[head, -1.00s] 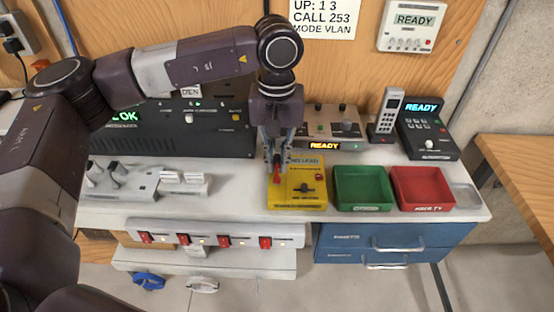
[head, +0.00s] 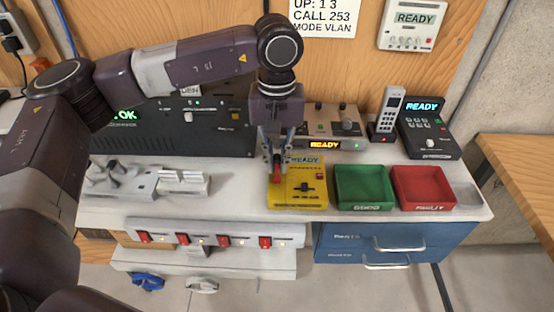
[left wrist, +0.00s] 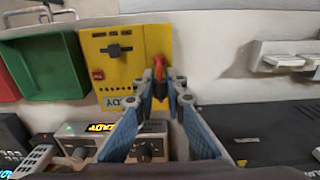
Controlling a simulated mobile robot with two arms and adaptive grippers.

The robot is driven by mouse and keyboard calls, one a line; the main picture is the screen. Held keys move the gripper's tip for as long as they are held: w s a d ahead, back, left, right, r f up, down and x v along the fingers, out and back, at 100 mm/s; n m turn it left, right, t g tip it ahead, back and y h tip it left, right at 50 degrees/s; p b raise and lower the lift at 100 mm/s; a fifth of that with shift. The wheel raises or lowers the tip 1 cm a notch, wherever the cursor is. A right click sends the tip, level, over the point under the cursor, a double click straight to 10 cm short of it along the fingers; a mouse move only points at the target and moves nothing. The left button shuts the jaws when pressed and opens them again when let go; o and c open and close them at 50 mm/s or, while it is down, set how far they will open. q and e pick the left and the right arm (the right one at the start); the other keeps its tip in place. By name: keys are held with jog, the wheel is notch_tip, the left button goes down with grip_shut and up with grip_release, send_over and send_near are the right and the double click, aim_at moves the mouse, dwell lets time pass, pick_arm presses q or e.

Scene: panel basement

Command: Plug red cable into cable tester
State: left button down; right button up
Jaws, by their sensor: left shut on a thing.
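The yellow cable tester (head: 311,198) lies near the front of the white bench, its display reading READY. It also shows in the left wrist view (left wrist: 119,72), with a black slider and a red button. My left gripper (head: 277,160) points down over the tester's left side. In the left wrist view its fingers (left wrist: 160,88) are shut on the red cable's plug (left wrist: 159,67), which is against the tester's face near one side edge. The red plug (head: 277,178) also shows below the fingers in the head view. The fingers hide the plug's contact point. My right gripper is not seen.
A green tray (head: 362,205) and a red tray (head: 422,205) stand just right of the tester. A grey device (head: 352,127), a handset (head: 387,113) and a black terminal (head: 428,130) stand behind. A switch strip (head: 215,238) runs along the front.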

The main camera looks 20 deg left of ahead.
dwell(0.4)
pick_arm(q)
jog(key=c, duration=1.9)
grip_release()
jog(key=shift+o, duration=0.3)
jog(key=o, duration=0.3)
jog(key=shift+o, duration=0.2)
jog(key=shift+r, duration=0.1)
jog(key=shift+r+p, duration=1.95)
jog(key=shift+r, duration=1.7)
